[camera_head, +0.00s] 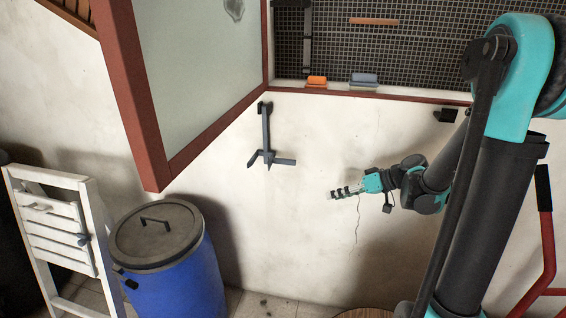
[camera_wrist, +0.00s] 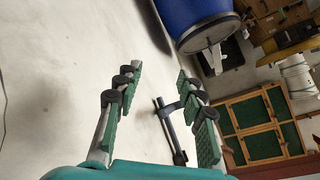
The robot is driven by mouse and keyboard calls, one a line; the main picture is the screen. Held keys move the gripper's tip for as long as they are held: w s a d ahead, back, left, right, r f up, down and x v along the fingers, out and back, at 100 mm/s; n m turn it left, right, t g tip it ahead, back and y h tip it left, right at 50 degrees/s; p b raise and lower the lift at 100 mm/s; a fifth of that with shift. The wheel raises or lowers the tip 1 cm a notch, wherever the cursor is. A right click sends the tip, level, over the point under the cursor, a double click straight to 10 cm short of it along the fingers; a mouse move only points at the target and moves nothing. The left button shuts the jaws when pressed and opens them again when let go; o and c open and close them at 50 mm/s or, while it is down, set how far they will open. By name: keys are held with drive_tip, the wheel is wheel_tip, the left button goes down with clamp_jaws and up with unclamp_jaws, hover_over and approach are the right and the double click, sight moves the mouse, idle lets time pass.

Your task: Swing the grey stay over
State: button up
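The grey stay (camera_head: 266,133) is a dark bar hanging upright on the white wall from a small bracket under the window's lower left corner. Short pieces stick out sideways at its lower end. My gripper (camera_head: 334,193) is to the right of the stay and a little lower, apart from it. In the wrist view my gripper (camera_wrist: 159,71) has its two green-padded fingers spread with nothing held. The stay (camera_wrist: 172,132) shows beyond them, in the gap near the right finger, which may hide part of it.
A red-framed pane (camera_head: 146,110) stands out at upper left. Orange (camera_head: 317,82) and blue-grey (camera_head: 364,79) items lie on the sill. A dark catch (camera_head: 446,115) is at right. A lidded blue barrel (camera_head: 178,272) and white stepladder (camera_head: 62,235) stand below left. The wall around my gripper is clear.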

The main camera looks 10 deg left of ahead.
drive_tip(key=w+a+r+n+g+y, duration=0.2)
drive_tip(key=w+a+r+n+y, duration=0.15)
drive_tip(key=w+n+y, duration=0.35)
approach(273, 160)
drive_tip(key=a, duration=0.6)
drive_tip(key=shift+w+a+f, duration=0.3)
drive_tip(key=shift+w+a, duration=0.05)
drive_tip(key=shift+w, duration=0.05)
clamp_jaws()
